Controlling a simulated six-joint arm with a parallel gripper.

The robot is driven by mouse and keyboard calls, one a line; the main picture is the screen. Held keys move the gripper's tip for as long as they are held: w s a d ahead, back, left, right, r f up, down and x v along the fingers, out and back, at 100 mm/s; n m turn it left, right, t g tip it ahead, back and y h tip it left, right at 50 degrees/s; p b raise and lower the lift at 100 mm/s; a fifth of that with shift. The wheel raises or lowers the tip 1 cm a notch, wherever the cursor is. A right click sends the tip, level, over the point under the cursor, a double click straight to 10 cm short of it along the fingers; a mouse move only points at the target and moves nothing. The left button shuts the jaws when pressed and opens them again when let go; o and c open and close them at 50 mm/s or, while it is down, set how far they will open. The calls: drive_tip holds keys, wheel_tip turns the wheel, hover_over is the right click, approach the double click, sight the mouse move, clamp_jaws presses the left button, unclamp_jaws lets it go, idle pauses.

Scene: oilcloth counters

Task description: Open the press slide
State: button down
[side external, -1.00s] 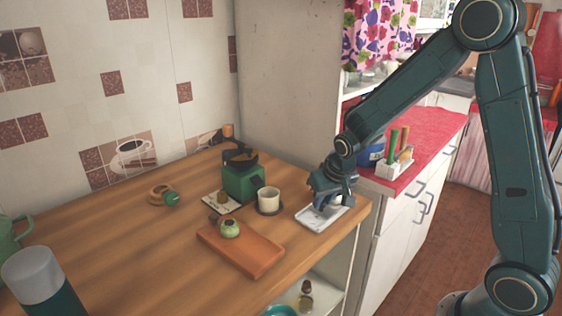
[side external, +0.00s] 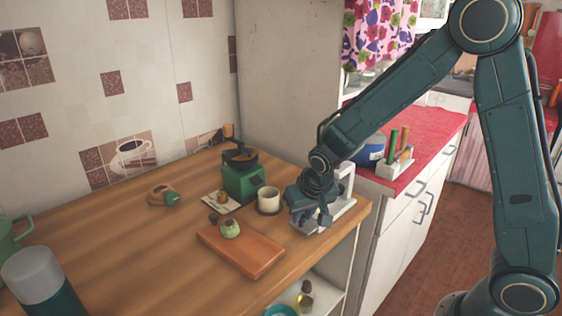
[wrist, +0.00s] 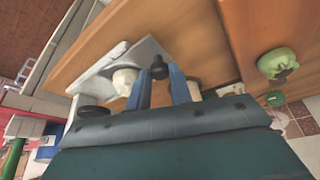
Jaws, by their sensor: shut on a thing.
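The press (side external: 344,206) is a pale grey device with a flat base and an upright part, at the right edge of the wooden counter. My gripper (side external: 312,222) is low over its left end and hides part of it. In the wrist view, a black knob (wrist: 158,68) sits between the two blue fingertips of my gripper (wrist: 160,78), which is shut on it. The grey press base (wrist: 98,76) lies beyond the fingers, with a white rounded piece (wrist: 123,80) beside them. How far the slide is out cannot be told.
An orange-brown board (side external: 243,250) with a green round pot (side external: 230,228) lies left of my gripper. A cream cup (side external: 268,199) on a dark coaster and a green grinder-like device (side external: 242,181) stand behind. A blue pot (side external: 371,150) and a white holder (side external: 396,166) are on the red counter.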

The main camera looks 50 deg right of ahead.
drive_tip(key=c, duration=1.5)
unclamp_jaws()
drive_tip(key=shift+c, duration=0.2)
drive_tip(key=shift+r, duration=0.15)
drive_tip(key=v, duration=1.3)
drive_tip(key=shift+s+r, duration=0.2)
drive_tip(key=shift+s, duration=0.05)
drive_tip(key=shift+a, duration=0.1)
